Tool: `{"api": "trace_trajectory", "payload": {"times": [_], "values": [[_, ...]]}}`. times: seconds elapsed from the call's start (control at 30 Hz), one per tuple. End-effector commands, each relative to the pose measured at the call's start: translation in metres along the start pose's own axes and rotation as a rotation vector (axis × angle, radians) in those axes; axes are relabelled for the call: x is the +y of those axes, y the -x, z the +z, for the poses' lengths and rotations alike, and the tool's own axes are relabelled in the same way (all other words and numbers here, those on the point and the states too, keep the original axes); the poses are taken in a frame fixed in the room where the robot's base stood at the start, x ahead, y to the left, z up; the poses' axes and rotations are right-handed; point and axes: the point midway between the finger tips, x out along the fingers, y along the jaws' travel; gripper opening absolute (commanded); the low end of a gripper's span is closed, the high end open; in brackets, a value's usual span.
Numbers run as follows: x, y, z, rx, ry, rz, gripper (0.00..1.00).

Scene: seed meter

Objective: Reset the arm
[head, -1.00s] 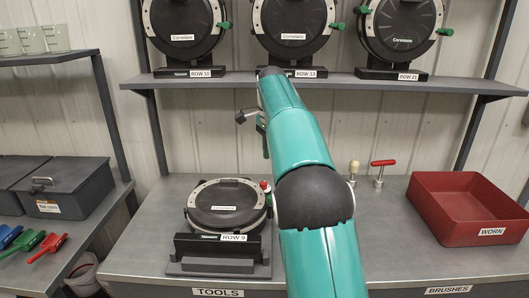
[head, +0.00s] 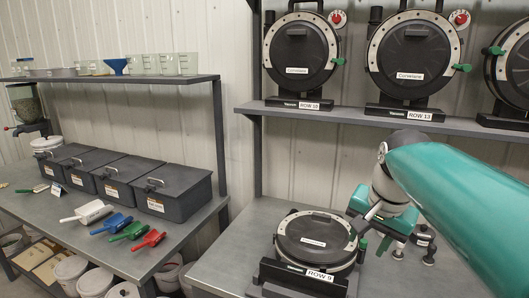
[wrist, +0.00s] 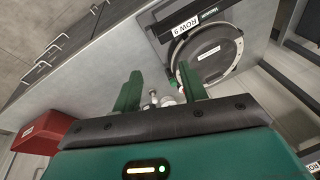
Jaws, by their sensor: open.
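My gripper (head: 385,228) hangs at the end of my teal arm, over the bench just right of the ROW 9 seed meter (head: 313,238). In the wrist view my gripper (wrist: 160,90) shows two green fingers spread apart. Small pale knobs (wrist: 158,99) show between the fingers, beyond them; I see nothing gripped. The ROW 9 meter lies face up in its dark stand on the bench, and it also shows upside down in the wrist view (wrist: 212,52).
Meters ROW 10 (head: 300,55) and ROW 13 (head: 412,58) stand on the shelf (head: 350,120) above. Lidded grey bins (head: 172,190) and coloured scoops (head: 128,231) are on the left bench. A red bin (wrist: 48,138) shows in the wrist view. Bare bench lies left of ROW 9.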

Motion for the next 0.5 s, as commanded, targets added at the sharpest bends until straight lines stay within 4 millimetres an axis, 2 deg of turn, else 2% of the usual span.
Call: {"api": "trace_trajectory", "payload": {"times": [0.03, 0.17, 0.3, 0.4, 0.5], "values": [[0.006, 0.0, 0.021, 0.018, 0.063, -0.012, 0.43], [0.022, -0.008, 0.066, 0.068, 0.237, -0.033, 0.43], [0.04, -0.025, 0.113, 0.125, 0.421, -0.044, 0.43], [0.053, -0.038, 0.139, 0.162, 0.531, -0.044, 0.43], [0.061, -0.049, 0.156, 0.186, 0.606, -0.041, 0.43]]}}
